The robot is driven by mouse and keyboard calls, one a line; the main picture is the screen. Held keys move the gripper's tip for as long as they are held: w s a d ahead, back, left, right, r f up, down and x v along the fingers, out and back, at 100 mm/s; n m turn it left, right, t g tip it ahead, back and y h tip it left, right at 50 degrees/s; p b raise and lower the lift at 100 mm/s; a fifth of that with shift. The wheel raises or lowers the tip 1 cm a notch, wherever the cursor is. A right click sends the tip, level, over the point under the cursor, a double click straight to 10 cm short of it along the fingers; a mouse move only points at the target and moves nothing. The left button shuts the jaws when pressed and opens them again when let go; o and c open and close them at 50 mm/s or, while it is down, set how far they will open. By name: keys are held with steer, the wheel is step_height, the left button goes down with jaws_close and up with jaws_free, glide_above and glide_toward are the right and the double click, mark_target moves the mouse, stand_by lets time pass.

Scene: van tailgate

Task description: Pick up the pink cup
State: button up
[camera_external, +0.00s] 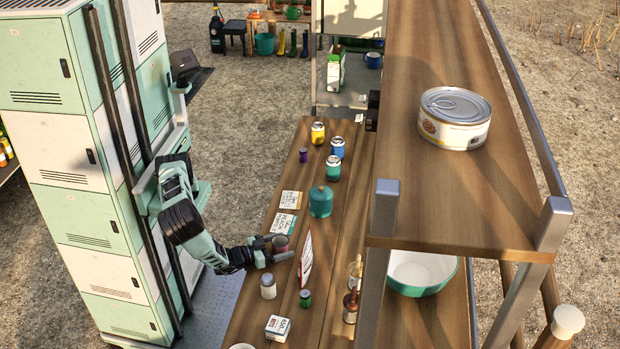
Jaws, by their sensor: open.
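A small round dusky-pink object, which looks like the pink cup (281,242), is on the wooden tailgate table. My gripper (283,247) is low over the table with its jaws open. One finger is on the far side of the pink object and the other on its near side. The fingers and wrist partly hide it, so I cannot tell whether they touch it.
A white jar (268,286), a green jar (305,298) and a white box (278,328) stand close in front. An upright white-and-red card (305,258) is just right. A teal canister (320,201) stands behind. A wooden shelf (450,185) rises at the right.

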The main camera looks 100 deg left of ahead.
steer(key=c, duration=1)
steer(key=shift+c, duration=0.2)
steer(key=shift+r, duration=0.2)
